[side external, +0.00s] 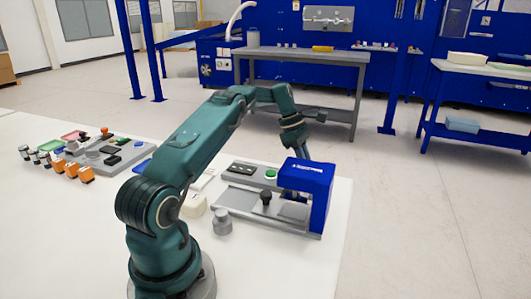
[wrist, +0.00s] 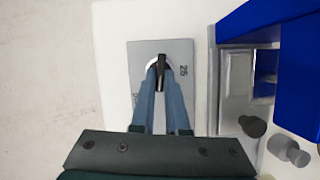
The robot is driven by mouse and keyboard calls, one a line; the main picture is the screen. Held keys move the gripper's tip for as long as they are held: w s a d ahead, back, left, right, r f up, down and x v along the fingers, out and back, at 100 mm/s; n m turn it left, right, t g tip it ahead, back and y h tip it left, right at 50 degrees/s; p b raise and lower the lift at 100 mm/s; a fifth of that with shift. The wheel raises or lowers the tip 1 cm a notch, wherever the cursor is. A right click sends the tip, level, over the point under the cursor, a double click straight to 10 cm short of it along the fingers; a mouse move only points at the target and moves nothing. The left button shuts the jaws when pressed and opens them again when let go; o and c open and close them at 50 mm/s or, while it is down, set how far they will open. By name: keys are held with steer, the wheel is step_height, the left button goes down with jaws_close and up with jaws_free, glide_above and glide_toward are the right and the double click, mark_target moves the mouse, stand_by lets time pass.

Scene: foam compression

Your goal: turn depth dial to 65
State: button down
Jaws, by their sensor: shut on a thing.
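The depth dial (wrist: 161,62) is a black bar knob with a pale rim on a grey plate (wrist: 183,50) in the wrist view. The number 25 is printed sideways to its right; a mark on the left is mostly hidden by a finger. My gripper (wrist: 161,77) has its two blue-grey fingers shut on the black knob, one on each side. The knob points roughly up and down in this view. In the side external view my gripper reaches down behind the blue press (side external: 312,180), which hides the dial and the fingertips.
The press's blue frame and grey base stand right of the dial plate. A black knob (side external: 266,198) and a grey weight-like piece (side external: 222,222) are nearby. A grey tray (side external: 100,150) with small parts lies at the left of the white table.

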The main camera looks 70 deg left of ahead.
steer(key=c, duration=0.9)
jaws_free()
steer(key=shift+v, duration=1.85)
steer(key=shift+s+a+r, duration=0.2)
steer(key=shift+r, duration=0.4)
